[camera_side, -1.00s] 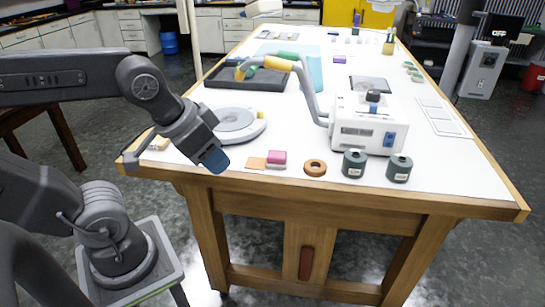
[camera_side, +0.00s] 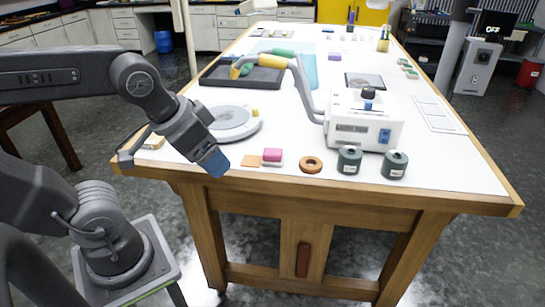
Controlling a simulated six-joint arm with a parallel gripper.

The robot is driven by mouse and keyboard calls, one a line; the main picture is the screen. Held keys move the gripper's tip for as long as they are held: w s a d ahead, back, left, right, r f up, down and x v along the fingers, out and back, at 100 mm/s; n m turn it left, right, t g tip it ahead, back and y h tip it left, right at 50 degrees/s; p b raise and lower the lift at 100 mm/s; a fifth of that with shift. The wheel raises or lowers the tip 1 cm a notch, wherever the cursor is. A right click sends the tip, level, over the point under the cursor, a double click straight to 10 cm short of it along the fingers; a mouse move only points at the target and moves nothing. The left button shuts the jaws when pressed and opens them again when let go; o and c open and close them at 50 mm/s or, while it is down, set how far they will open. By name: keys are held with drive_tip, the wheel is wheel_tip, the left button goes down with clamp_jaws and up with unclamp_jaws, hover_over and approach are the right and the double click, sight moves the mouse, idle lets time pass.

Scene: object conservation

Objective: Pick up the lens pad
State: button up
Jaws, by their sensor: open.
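No thing in view is clearly marked as the lens pad. A small flat tan pad (camera_side: 251,161) lies near the table's front edge. Right beside it is a small block (camera_side: 272,157), pink on top and white below. Either could be the lens pad; I cannot tell which. My gripper (camera_side: 215,163), with a blue tip, is above the front edge of the table, to the left of the tan pad and apart from it. It is open and holds nothing that I can see. The gap between its fingers is hidden at this angle.
A round grey plate (camera_side: 232,122) lies behind my gripper. A brown ring (camera_side: 311,165) and two dark green cylinders (camera_side: 349,160) stand right of the block. A white machine (camera_side: 365,123) stands behind them. A dark tray (camera_side: 250,76) lies farther back.

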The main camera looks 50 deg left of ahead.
drive_tip(key=w+a+r+m+g, duration=0.3)
drive_tip(key=w+m, duration=0.1)
drive_tip(key=w, duration=0.6)
drive_tip(key=m+g, duration=0.3)
drive_tip(key=m, duration=0.1)
hover_over(274, 151)
wheel_tip(274, 151, down, 4)
wheel_tip(274, 151, down, 8)
drive_tip(key=shift+d+f, duration=0.15)
drive_tip(key=shift+a+f, duration=0.2)
drive_tip(key=shift+f, duration=2.5)
drive_tip(key=c, duration=1)
drive_tip(key=shift+r, duration=0.15)
